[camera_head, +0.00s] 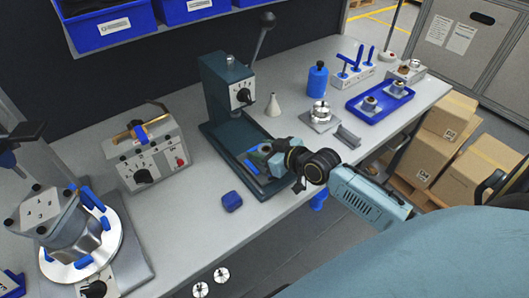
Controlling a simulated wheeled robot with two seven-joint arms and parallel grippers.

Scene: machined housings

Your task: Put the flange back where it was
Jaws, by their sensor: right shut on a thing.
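My right gripper (271,156) reaches in from the right, over the base of the green press (229,95). It is shut on a small piece at the press's base. The piece is mostly hidden by the jaws and I cannot make out its shape; it may be the flange. A silver flanged part (320,112) sits on a grey block to the right of the press. More metal parts (370,103) lie in the blue tray (376,117) farther right.
A control box (146,158) stands left of the press, and a fixture with a round plate (82,264) at far left. A blue block (232,201) lies before the press. A white cone (272,106) and blue bottle (317,79) stand behind. Bench between box and press is clear.

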